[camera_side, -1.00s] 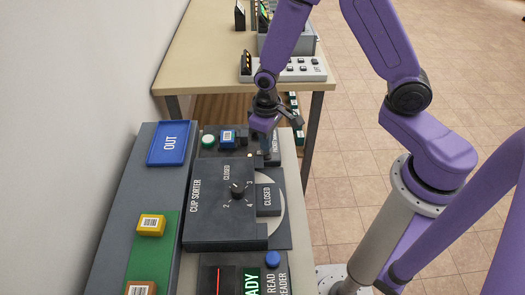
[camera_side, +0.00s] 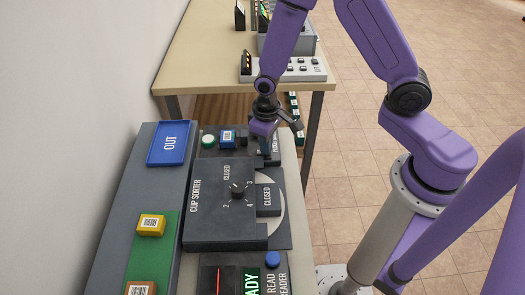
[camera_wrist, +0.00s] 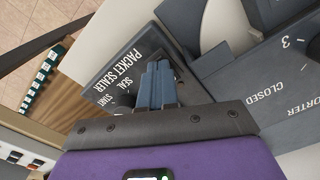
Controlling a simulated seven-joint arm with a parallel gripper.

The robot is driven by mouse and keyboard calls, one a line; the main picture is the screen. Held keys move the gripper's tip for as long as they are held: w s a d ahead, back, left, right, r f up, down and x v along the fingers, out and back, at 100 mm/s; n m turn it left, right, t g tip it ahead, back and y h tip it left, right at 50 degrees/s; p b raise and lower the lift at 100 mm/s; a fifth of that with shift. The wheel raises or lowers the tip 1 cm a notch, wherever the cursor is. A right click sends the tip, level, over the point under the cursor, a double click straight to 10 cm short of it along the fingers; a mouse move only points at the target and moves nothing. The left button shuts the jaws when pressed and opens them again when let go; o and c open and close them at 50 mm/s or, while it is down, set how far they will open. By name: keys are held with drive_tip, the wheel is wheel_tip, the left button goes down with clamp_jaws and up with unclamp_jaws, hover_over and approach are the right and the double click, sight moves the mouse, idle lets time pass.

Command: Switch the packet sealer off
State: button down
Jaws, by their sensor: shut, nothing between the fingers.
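The packet sealer (camera_wrist: 112,72) is a dark panel with white lettering, "PACKET SEALER", "SEAL" and "START", in the wrist view. In the side view only part of the packet sealer (camera_side: 275,150) shows, behind the cup sorter. My gripper (camera_wrist: 159,66) is shut and empty, its blue-grey fingers over the panel beside the "SEAL" lettering. Whether the fingertips touch the panel I cannot tell. In the side view my gripper (camera_side: 264,134) is low over the sealer and hides much of it. My fingers and gripper body hide part of the panel, and no switch position can be read.
The cup sorter (camera_side: 210,215) with its dial stands in front of the sealer. A green button (camera_side: 208,140) and a small blue block (camera_side: 228,138) are left of it. A blue OUT tray (camera_side: 172,143) lies further left. A beige table (camera_side: 200,60) stands behind.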

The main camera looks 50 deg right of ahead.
wheel_tip(320, 180, up, 7)
idle(1.0)
drive_tip(key=s+d+r+n, duration=0.1)
drive_tip(key=s+r+n, duration=0.3)
drive_tip(key=s, duration=0.7)
drive_tip(key=s+d+r+n, duration=0.2)
drive_tip(key=s+r+n, duration=0.3)
drive_tip(key=s, duration=0.6)
wheel_tip(320, 180, up, 2)
drive_tip(key=shift+d+r+n, duration=0.2)
drive_tip(key=shift+n, duration=0.1)
drive_tip(key=shift+w, duration=0.1)
